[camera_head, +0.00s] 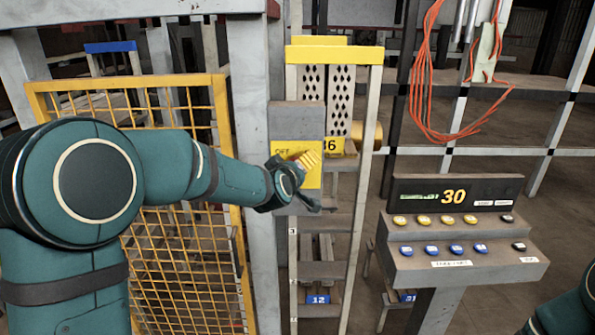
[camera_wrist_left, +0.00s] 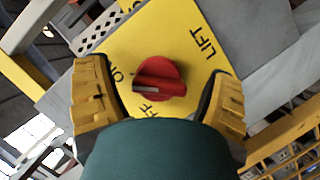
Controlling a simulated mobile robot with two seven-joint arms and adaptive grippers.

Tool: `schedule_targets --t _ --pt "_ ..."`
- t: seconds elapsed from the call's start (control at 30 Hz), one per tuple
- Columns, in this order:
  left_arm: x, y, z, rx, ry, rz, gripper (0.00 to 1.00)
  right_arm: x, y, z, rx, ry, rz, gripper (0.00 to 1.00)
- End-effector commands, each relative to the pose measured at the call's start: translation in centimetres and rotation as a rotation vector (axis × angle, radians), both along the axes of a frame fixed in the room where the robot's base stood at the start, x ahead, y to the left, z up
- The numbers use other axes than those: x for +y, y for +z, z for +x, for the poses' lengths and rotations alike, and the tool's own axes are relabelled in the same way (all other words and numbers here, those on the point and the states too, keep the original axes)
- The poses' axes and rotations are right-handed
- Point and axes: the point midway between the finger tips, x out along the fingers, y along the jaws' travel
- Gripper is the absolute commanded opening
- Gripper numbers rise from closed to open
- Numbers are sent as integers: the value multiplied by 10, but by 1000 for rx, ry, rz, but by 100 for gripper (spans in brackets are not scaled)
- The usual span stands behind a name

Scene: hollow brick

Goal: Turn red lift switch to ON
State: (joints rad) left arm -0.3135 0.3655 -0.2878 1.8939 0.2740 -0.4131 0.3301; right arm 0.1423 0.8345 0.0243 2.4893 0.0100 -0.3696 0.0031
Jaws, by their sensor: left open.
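The red lift switch (camera_wrist_left: 160,78) is a round red knob on a yellow plate (camera_wrist_left: 180,35) in the left wrist view. The plate carries the words LIFT, ON and OFF, partly covered. A pale pointer mark on the knob faces left, between the ON and OFF lettering; I cannot tell its exact setting. My left gripper (camera_head: 303,172) is open at the switch box (camera_head: 297,118), hiding the knob in the head view. In the wrist view its yellow fingers stand either side of the knob, with gaps between. My right gripper is out of view.
A yellow mesh gate (camera_head: 185,255) stands left of the box, beside a grey post (camera_head: 252,90). A ladder-like frame (camera_head: 362,200) is behind it. A button console (camera_head: 455,262) stands to the right. Orange cables (camera_head: 425,75) hang at the upper right.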

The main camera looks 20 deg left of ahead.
Motion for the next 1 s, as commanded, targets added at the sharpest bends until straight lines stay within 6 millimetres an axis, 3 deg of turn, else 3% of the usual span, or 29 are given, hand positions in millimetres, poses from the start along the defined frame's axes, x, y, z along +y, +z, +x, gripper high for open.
schedule_targets --t 0.17,0.6,0.8,1.0 --pt "0 6 -18 -1 -1 0 83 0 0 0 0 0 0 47" --pt "0 28 -95 -3 0 -3 83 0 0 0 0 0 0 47" --pt "1 33 -112 -2 1 -1 83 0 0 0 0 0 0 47" --pt "0 33 -115 -1 1 0 83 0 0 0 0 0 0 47"
